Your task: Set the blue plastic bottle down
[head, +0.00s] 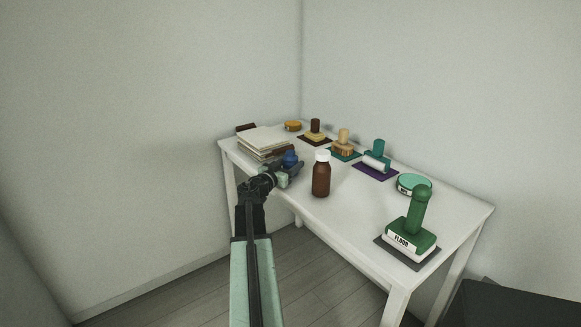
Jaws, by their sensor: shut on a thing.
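The blue plastic bottle (290,158) shows only in part, as a small dark blue shape at the end of my arm. My gripper (288,171) is shut on it, over the near left part of the white table (341,208). The gripper hides the bottle's lower part, so I cannot tell whether its base touches the table. A brown bottle with a white cap (321,178) stands upright just to the right of my gripper.
A stack of pale books or boards (262,140) lies behind my gripper. Several stamp-like tools stand on mats along the back, and a green one labelled FLOOR (409,236) stands at the right. Bare tabletop lies between the brown bottle and the green tool. Walls close off the back.

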